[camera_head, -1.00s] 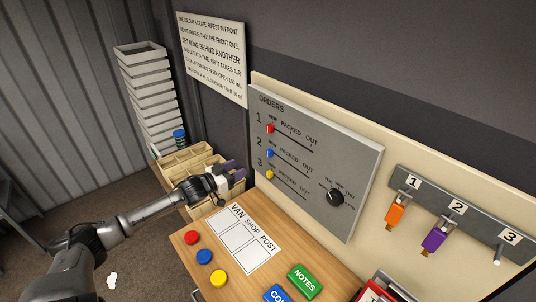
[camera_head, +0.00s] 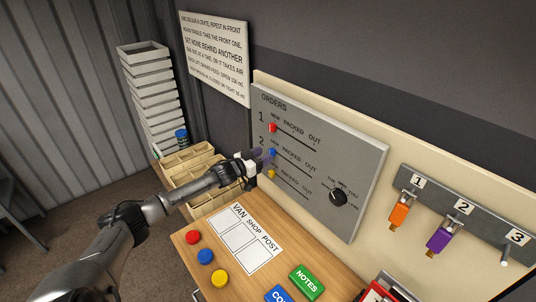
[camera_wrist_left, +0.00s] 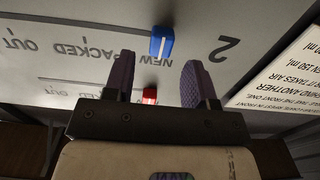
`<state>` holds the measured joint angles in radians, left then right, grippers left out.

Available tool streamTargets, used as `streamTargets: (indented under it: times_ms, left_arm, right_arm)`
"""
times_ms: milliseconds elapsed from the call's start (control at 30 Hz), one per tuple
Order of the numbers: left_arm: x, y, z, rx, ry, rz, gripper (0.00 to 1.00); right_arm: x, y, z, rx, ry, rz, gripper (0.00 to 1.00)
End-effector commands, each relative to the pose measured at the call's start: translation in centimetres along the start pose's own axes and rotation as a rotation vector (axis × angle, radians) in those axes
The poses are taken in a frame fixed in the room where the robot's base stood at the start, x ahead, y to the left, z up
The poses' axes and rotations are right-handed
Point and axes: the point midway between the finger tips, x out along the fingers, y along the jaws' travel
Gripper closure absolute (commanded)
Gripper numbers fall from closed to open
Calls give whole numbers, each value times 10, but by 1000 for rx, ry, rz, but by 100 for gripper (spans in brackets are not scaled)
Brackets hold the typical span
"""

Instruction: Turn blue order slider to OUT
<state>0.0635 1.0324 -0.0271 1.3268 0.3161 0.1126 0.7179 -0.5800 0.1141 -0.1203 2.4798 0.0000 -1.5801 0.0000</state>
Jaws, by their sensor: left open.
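The grey ORDERS board (camera_head: 340,165) has three slider rows marked NEW, PACKED and OUT. The blue slider (camera_head: 271,152) sits at the NEW end of row 2. My left gripper (camera_head: 266,160) is open right by it, in front of the board. In the left wrist view, which is upside down, the blue slider (camera_wrist_left: 161,42) shows just beyond the open purple fingers (camera_wrist_left: 160,78), in line with the gap between them. I cannot tell whether they touch the board. My right gripper is not in view.
The red slider (camera_head: 272,127) is at NEW in row 1, and the yellow slider (camera_head: 271,174) is at NEW in row 3, close to my gripper. A black dial (camera_head: 338,197) is on the board's right. Below is a wooden desk (camera_head: 215,231) with coloured buttons.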

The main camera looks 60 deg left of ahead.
Motion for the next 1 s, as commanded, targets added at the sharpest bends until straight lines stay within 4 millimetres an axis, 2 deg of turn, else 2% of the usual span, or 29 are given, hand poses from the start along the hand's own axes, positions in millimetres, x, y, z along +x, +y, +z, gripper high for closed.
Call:
streamTargets:
  times_ms: [333, 867, 1000]
  left_arm:
    - [24, 0, 0, -2, 1, -1, 49]
    - [30, 0, 0, -1, 0, 0, 49]
    - [29, 0, 0, -1, 0, 0, 61]
  right_arm:
    - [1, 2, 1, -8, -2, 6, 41]
    - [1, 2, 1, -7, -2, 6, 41]
    - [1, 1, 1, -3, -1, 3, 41]
